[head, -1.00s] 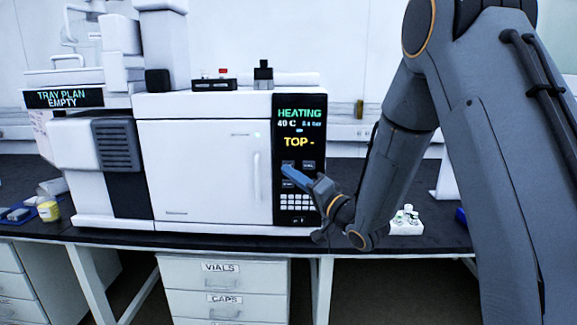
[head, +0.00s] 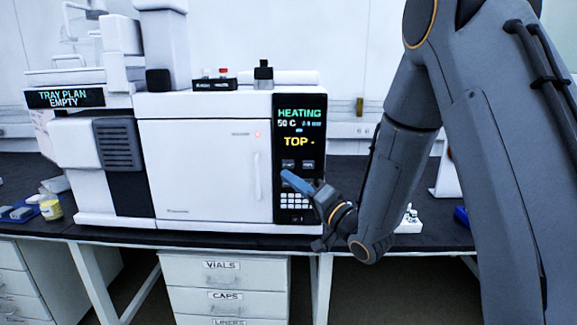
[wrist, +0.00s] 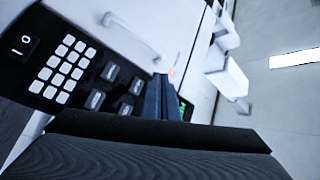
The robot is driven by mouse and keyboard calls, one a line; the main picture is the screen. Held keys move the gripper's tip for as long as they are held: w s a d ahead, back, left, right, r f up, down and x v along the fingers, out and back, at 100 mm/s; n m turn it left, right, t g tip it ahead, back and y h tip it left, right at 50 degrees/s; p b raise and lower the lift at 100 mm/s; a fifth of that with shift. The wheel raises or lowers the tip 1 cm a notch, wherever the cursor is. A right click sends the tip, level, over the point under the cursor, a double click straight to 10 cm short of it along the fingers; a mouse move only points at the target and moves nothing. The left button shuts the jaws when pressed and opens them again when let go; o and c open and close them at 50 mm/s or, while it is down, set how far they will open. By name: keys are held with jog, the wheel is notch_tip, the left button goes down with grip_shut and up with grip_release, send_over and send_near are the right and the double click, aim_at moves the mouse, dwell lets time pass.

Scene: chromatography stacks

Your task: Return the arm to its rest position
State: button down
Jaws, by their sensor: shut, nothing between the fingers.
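My gripper (head: 289,177) is in front of the control panel (head: 299,126) of the white chromatograph (head: 205,170), its blue fingers shut and empty. In the head view the fingertips overlap the panel between its buttons and keypad; I cannot tell whether they touch it. The panel reads "HEATING", "50 C" and "TOP -". My arm reaches in from the right, bent at the elbow. In the wrist view the fingers (wrist: 160,97) sit together, with the keypad (wrist: 60,70) and dark buttons beside them.
The dark bench (head: 120,236) carries a yellow-labelled jar (head: 50,207) at left and small white vials (head: 409,222) behind my arm. A box with a red cap and a dark block stand on top of the chromatograph. Labelled drawers (head: 224,266) are below.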

jog(key=s+d+f+n+g+h, duration=0.1)
jog(key=s+d+f+g+h, duration=0.2)
jog(key=d+f+h, duration=0.4)
jog(key=s+d+f+g+h, duration=0.3)
jog(key=d+f+h, duration=0.2)
jog(key=d, duration=0.3)
jog(key=s+d+f+n+g+h, duration=0.1)
jog(key=s+g, duration=0.3)
jog(key=s, duration=0.8)
jog(key=s+d+f+n+g, duration=0.1)
jog(key=s+g, duration=0.4)
jog(key=s, duration=0.7)
jog(key=shift+s+d+f+h, duration=0.25)
jog(key=shift+s+d+h, duration=0.15)
jog(key=shift+d, duration=0.5)
